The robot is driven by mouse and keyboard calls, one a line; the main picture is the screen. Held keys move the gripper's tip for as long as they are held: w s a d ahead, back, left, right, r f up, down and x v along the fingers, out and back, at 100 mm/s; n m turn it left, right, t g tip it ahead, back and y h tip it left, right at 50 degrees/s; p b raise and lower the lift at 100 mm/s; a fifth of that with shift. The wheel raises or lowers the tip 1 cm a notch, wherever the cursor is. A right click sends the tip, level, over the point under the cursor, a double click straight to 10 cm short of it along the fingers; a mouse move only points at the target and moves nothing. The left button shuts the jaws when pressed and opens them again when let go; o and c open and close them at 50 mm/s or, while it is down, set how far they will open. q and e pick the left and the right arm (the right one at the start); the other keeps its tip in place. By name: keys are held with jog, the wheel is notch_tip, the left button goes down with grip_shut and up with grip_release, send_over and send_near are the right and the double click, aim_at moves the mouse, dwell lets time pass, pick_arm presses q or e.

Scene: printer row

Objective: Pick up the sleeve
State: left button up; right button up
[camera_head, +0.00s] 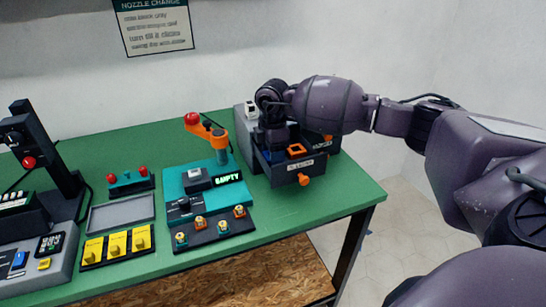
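An open drawer (303,172) with an orange knob sticks out of a grey cabinet at the right end of the green table. A small orange square piece with a dark centre (297,150) shows in the drawer and looks like a sleeve. Another bit of orange shows at the drawer's right side. My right gripper (275,146) points down at the drawer's left part, left of the orange square piece. Its fingertips are dark and hidden by the drawer front, so I cannot tell whether it is open or holds anything. My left gripper is out of view.
Left of the drawer stands a teal station (205,179) with an orange lever and an "EMPTY" display. Several nozzles sit in a dark rack (213,229). A grey tray (121,213), yellow blocks (117,246) and a printer (40,215) are further left. The table's front right is clear.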

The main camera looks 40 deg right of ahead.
jog(key=shift+c, duration=0.6)
jog(key=shift+r, duration=0.15)
